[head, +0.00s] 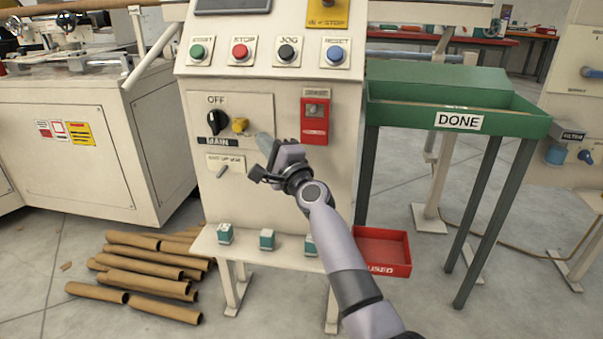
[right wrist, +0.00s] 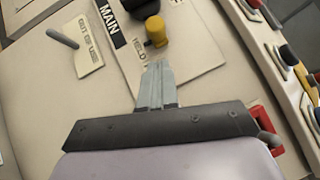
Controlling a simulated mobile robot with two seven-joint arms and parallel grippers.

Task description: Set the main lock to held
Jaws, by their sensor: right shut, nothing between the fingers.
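The main switch panel is on the front of the beige cabinet. A black rotary knob (head: 216,122) sits under the word OFF, with a black MAIN label (head: 216,142) below it; this label also shows in the right wrist view (right wrist: 110,22). A yellow knob-like piece (head: 240,126) sticks out just right of the black knob; in the right wrist view the yellow piece (right wrist: 156,31) has the word HELD beside it. My right gripper (head: 264,141) is shut and empty. Its fingertips (right wrist: 158,68) are just short of the yellow piece, apparently apart from it. My left gripper is not in view.
A grey peg (head: 222,171) sits at an OUT OF USE label below the switch. A red holder (head: 315,119) is right of the panel. Push buttons (head: 240,51) line the top. A shelf (head: 246,236) with small green-and-white blocks juts out below. A green DONE tray (head: 400,114) stands right.

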